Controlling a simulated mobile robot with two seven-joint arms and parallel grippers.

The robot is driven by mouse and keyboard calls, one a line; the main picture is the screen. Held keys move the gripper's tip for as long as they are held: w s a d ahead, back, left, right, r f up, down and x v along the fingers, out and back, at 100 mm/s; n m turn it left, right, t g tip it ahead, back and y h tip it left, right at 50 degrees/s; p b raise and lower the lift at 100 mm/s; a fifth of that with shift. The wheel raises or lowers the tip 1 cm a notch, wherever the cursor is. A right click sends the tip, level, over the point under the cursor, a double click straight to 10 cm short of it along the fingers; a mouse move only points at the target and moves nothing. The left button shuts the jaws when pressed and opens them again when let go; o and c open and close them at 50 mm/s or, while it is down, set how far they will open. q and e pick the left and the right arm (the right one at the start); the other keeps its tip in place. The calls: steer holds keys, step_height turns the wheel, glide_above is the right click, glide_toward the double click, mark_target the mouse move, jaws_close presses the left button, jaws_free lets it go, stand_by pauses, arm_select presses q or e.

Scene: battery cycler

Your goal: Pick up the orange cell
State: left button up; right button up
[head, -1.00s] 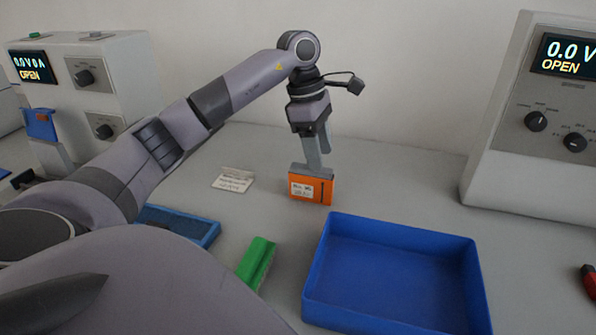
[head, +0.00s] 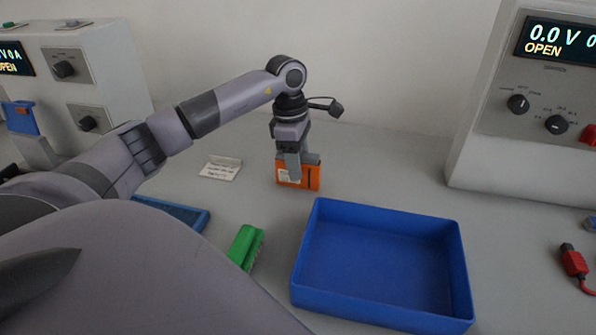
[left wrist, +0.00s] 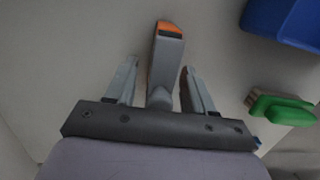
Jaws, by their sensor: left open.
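The orange cell (head: 313,177) is a small upright block with a pale label and a dark stripe, standing on the bench behind the blue tray. My left gripper (head: 293,176) points down at it, and one grey finger covers part of its front. In the left wrist view the two fingers (left wrist: 160,82) are open, with a narrow grey piece between them and gaps on both sides. The orange end of the cell (left wrist: 169,27) shows beyond the fingertips there. My right gripper is not in view.
The blue tray (head: 309,235) is empty in front of the cell. A green brush-like object (head: 245,246) lies left of it, and a small white card (head: 220,168) lies left of the cell. A cycler (head: 480,150) stands at right, with a red connector (head: 573,261) in front.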

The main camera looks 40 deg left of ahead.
arm_select(q)
jaws_close()
steer(key=shift+r, duration=0.1)
step_height(320, 180, up, 12)
steer(key=shift+w+r, duration=0.1)
steer(key=shift+r, duration=0.15)
step_height(320, 180, up, 8)
steer(key=p, duration=0.2)
steer(key=shift+f+p, duration=0.25)
steer(key=shift+p, duration=0.05)
